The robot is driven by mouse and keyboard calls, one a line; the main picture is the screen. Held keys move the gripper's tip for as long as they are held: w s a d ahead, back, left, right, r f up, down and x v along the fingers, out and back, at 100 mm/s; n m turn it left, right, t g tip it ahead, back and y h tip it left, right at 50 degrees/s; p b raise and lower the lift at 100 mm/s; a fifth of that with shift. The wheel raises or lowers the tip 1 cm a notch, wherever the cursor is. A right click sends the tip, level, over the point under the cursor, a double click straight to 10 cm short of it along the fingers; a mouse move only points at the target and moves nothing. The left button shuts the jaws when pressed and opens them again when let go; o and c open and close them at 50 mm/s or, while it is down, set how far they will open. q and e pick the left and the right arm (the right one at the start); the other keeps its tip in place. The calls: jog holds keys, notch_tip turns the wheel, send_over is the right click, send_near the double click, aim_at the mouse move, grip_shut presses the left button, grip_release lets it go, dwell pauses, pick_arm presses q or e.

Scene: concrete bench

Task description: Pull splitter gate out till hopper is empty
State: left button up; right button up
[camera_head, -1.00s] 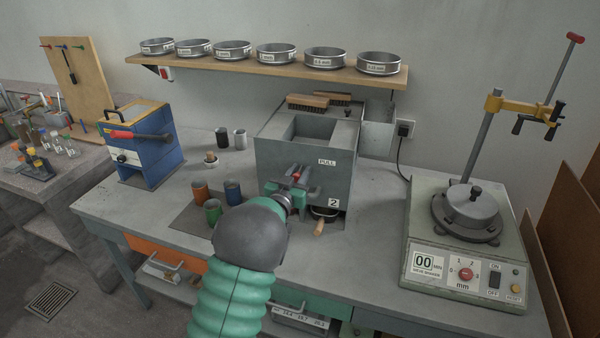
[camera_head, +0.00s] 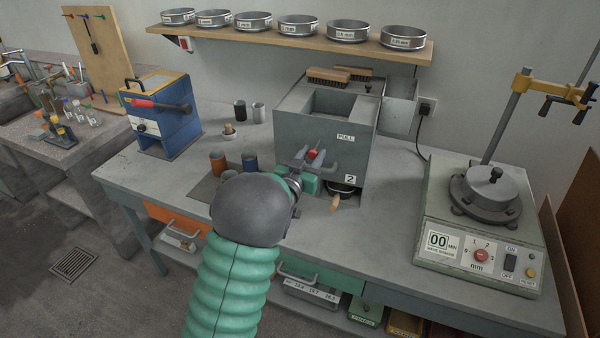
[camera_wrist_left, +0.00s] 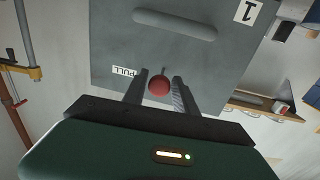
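The grey splitter box (camera_head: 322,138) stands on the bench with its hopper (camera_head: 337,103) open at the top. The hopper looks grey inside; I cannot tell whether any material lies in it. A PULL label (camera_head: 346,138) is on its front. A red gate knob (camera_head: 313,154) sticks out of the front and also shows in the left wrist view (camera_wrist_left: 159,86). My left gripper (camera_head: 315,162) is at the front, its two fingers apart on either side of the knob (camera_wrist_left: 160,88), with narrow gaps seen. The gate behind the knob is mostly hidden. My right gripper is out of view.
Under the splitter is a dark pan (camera_head: 341,189) with a wooden handle (camera_head: 335,203). An orange cup (camera_head: 217,161) and a blue cup (camera_head: 249,161) stand left of my gripper. A sieve shaker (camera_head: 480,235) stands at right. Sieves line the shelf (camera_head: 300,37) above.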

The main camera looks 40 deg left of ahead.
pick_arm(q)
jog(key=v, duration=1.3)
jog(key=shift+s+b, duration=0.3)
jog(key=shift+s, duration=0.1)
jog(key=shift+d+f, duration=0.1)
jog(key=s+d+f+g+h+p, duration=0.2)
jog(key=s+d+f+g+p, duration=0.25)
jog(key=d+f+g, duration=0.4)
jog(key=s+d+f+m+g+h+p, duration=0.1)
jog(key=s+d+f+m+g, duration=0.1)
jog(key=s+d+g, duration=0.4)
jog(key=s+d, duration=0.4)
jog(key=s, duration=0.2)
jog(key=shift+s+f+h+p, duration=0.25)
jog(key=shift+f+h+p, duration=0.05)
jog(key=shift+h+p, duration=0.1)
jog(key=shift+a+g, duration=0.1)
jog(key=shift+g, duration=0.15)
